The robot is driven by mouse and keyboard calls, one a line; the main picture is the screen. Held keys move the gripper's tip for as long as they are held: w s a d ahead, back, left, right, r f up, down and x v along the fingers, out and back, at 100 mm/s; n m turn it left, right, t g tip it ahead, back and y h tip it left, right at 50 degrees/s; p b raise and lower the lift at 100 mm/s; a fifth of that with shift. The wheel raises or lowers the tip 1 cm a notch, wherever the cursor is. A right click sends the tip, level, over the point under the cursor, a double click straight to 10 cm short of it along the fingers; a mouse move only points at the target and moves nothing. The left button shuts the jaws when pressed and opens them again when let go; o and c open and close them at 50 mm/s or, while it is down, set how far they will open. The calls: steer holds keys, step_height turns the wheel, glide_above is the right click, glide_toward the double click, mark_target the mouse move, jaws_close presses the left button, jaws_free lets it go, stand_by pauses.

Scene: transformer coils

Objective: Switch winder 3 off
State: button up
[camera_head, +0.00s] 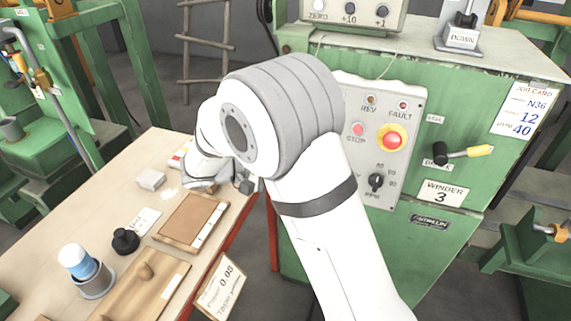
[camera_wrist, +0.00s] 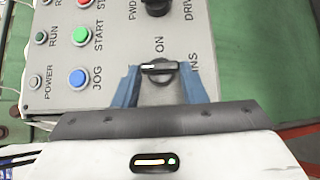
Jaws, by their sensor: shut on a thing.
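Winder 3 is the green machine in the head view, with a "WINDER 3" plate (camera_head: 441,194) on its front. Its grey control panel (camera_head: 408,115) is partly hidden behind my arm. In the wrist view a black rotary switch (camera_wrist: 170,68) sits on this panel, between "ON" and a partly hidden label ending in "INS". Its bar lies horizontal in the picture with the white mark at the left end; "ON" is above it. My gripper (camera_wrist: 160,80) is shut on this switch, one blue finger at each end of the bar. My arm hides the gripper in the head view.
The wrist view shows a green START button (camera_wrist: 81,36), a blue JOG button (camera_wrist: 79,79) and another black knob (camera_wrist: 156,6) close by.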

steer(key=o, duration=1)
steer(key=v, duration=0.7)
steer(key=shift+a, duration=0.4)
steer(key=shift+s, duration=0.1)
